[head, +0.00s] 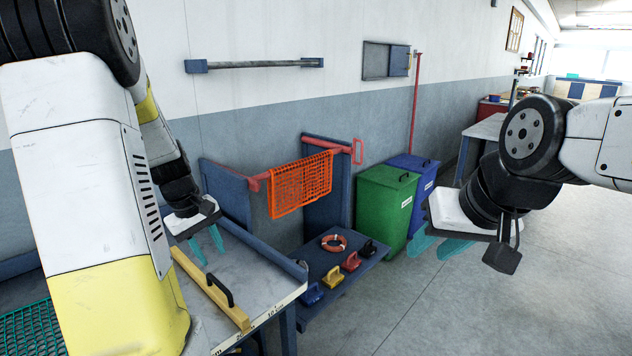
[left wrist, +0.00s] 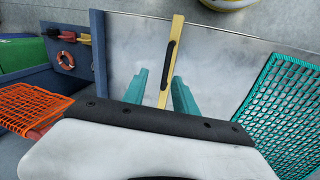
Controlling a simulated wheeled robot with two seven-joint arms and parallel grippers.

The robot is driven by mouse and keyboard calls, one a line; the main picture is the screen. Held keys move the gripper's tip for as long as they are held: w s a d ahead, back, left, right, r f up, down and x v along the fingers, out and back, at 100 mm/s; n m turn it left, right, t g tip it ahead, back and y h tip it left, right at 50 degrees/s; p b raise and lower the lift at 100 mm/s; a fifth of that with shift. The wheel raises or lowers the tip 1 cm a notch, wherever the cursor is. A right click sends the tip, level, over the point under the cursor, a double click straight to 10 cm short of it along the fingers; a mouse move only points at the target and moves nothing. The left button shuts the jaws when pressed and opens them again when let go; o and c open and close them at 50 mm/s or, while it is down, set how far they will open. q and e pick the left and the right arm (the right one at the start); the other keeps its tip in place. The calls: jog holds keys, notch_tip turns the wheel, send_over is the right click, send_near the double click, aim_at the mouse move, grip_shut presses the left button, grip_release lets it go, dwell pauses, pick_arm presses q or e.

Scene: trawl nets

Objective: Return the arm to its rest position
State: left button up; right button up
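My left gripper (head: 208,256) is over the grey work table (head: 262,268), with its two teal fingers pointing down and apart. In the left wrist view, the fingers (left wrist: 158,84) are open with nothing held between them. A yellow bar with a black handle (head: 236,314) lies on the table close by the left gripper. In the left wrist view, the yellow bar (left wrist: 176,32) runs away between the fingers' lines of sight. My right gripper (head: 440,248) hangs in the air at the right, its teal fingers apart and empty.
An orange net (head: 301,184) hangs on a red rail beyond the table. A low blue shelf (head: 345,296) holds an orange ring and several coloured handled blocks. Green (head: 386,206) and blue (head: 425,176) bins stand by the wall. A teal net (left wrist: 284,112) lies on the table.

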pick_arm(q)
jog(key=s+d+r+m+t, duration=0.4)
jog(key=s+d+r+m, duration=0.6)
jog(key=s+d+r, duration=0.5)
jog(key=shift+s+d+r+h, duration=0.15)
jog(key=shift+s+d+h, duration=0.15)
jog(key=shift+s+d, duration=0.35)
jog(key=shift+w, duration=0.1)
